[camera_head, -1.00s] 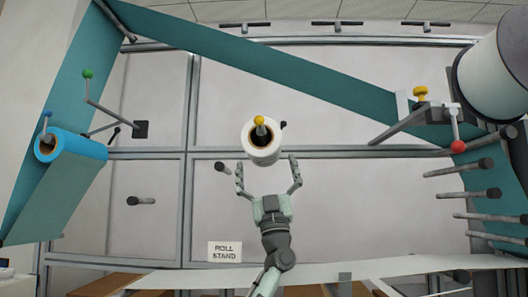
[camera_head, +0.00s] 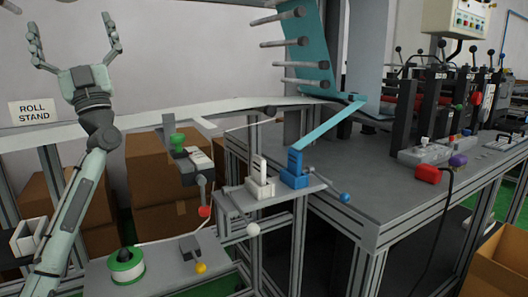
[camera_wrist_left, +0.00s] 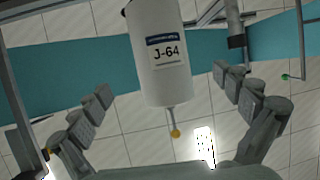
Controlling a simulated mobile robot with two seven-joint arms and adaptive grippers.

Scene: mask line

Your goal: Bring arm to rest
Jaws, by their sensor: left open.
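My left gripper (camera_head: 72,40) is raised at the upper left of the head view, open and empty, with its fingers pointing up. In the left wrist view, the spread fingers (camera_wrist_left: 160,95) frame a white roll (camera_wrist_left: 158,55) labelled J-64. The roll appears beyond the fingers, with no finger closed on it. A rod with a yellow knob (camera_wrist_left: 175,133) sticks out from its near end. The roll is outside the head view. My right gripper is in neither view.
A ROLL STAND sign (camera_head: 34,111) hangs left of the gripper's wrist. Cardboard boxes (camera_head: 160,180) stand below the white web. A bench (camera_head: 400,190) with machine units is at the right. Gray pegs (camera_head: 285,42) stick out at top centre.

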